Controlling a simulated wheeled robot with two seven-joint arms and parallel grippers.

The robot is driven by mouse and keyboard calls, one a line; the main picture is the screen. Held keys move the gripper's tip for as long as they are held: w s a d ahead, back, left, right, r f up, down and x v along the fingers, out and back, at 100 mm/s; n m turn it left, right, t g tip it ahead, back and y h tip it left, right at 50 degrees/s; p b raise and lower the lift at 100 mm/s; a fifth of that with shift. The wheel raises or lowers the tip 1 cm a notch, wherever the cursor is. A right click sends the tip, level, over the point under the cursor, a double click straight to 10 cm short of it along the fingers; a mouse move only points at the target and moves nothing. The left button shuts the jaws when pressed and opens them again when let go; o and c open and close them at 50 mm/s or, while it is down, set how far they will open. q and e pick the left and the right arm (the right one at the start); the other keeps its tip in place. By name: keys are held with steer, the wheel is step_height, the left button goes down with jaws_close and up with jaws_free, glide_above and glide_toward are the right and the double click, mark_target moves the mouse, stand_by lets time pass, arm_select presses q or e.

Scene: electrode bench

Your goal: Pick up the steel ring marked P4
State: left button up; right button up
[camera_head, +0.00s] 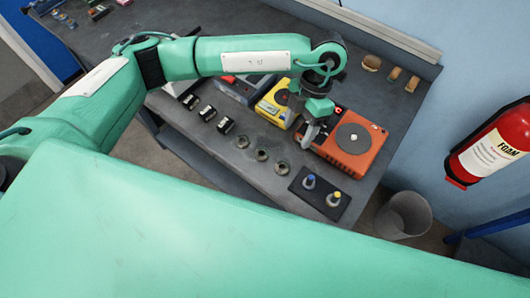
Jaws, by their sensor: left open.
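Several small round metal rings stand in a diagonal row on the grey bench (262,190): one ring (242,141), a middle ring (262,155) and a ring nearest the dark plate (281,168). Their markings are too small to read, so I cannot tell which is P4. My left gripper (306,145) is open, pointing down at the left edge of the orange device (355,145), right of the rings and apart from them. Its fingertips are small in the picture, and I see nothing held. My right gripper is not in view.
A yellow device (276,106) stands left of my left gripper. A dark plate (330,203) carries blue-topped and yellow-topped pieces. Several black-and-silver pieces (207,113) continue the row up-left. A bin (405,214) and a fire extinguisher (495,145) are off the bench, right.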

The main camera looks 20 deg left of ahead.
arm_select(q)
steer(key=w+a+y, duration=0.2)
steer(key=a, duration=0.2)
steer(key=p, duration=0.3)
glide_toward(264, 155)
steer(key=shift+s+a+f+t, duration=0.1)
steer(key=shift+s+f+t, duration=0.2)
steer(key=shift+s, duration=0.4)
steer(key=shift+f, duration=0.25)
steer(key=shift+s+a+f+p, duration=0.25)
steer(key=shift+a+f+p, duration=0.1)
steer(key=shift+p, duration=0.15)
steer(key=p+x, duration=0.1)
steer(key=x, duration=0.1)
steer(key=p+x, duration=0.1)
steer(key=x, duration=0.1)
steer(key=shift+s+a+r, duration=0.15)
steer(key=shift+a+r, duration=0.05)
steer(key=shift+a, duration=0.15)
steer(key=shift+f, duration=0.3)
steer(key=c, duration=1.1)
steer(key=shift+c, duration=0.2)
steer(key=shift+r, duration=0.1)
